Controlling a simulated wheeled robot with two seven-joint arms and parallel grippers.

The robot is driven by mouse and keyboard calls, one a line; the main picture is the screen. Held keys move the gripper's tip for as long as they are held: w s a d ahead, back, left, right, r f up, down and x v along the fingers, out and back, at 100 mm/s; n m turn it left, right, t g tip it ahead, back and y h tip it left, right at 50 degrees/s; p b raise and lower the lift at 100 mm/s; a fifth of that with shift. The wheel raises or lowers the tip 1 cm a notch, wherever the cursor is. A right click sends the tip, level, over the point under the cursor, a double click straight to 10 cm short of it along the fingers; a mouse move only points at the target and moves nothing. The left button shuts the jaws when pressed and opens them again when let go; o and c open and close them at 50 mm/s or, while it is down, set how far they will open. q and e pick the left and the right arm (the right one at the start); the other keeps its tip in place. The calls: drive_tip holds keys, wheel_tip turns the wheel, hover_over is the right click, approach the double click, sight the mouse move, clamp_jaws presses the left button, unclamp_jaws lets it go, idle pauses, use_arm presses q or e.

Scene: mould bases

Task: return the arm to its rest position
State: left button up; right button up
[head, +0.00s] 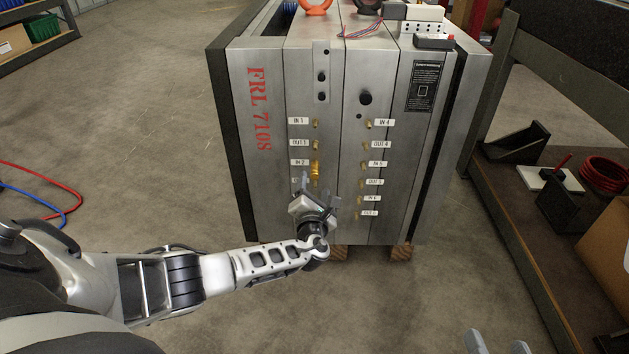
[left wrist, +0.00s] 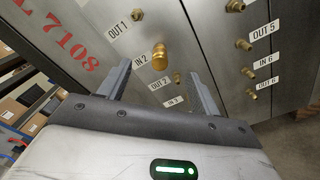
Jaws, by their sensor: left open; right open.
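My left arm reaches in from the left in the head view. My left gripper (head: 319,190) is open in front of the lower part of the steel mould base (head: 265,190). In the left wrist view the open fingers of my left gripper (left wrist: 160,82) stand apart with nothing held between them. A larger brass fitting (head: 315,171) sits at the IN 2 port; the fitting (left wrist: 159,56) shows just beyond the fingers in the left wrist view. My right gripper (head: 497,346) is open and empty at the bottom edge, only its fingertips showing.
The mould base stands on wooden blocks (head: 400,251), with two columns of labelled brass ports. At right is a shelf with a red hose coil (head: 604,172), a black angle bracket (head: 514,146) and a cardboard box (head: 608,240). Open floor lies left of the mould base.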

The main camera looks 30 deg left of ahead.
use_arm(q)
drive_tip(key=shift+p+v, duration=1.05)
drive_tip(key=shift+v, duration=0.7)
drive_tip(key=shift+r, duration=0.15)
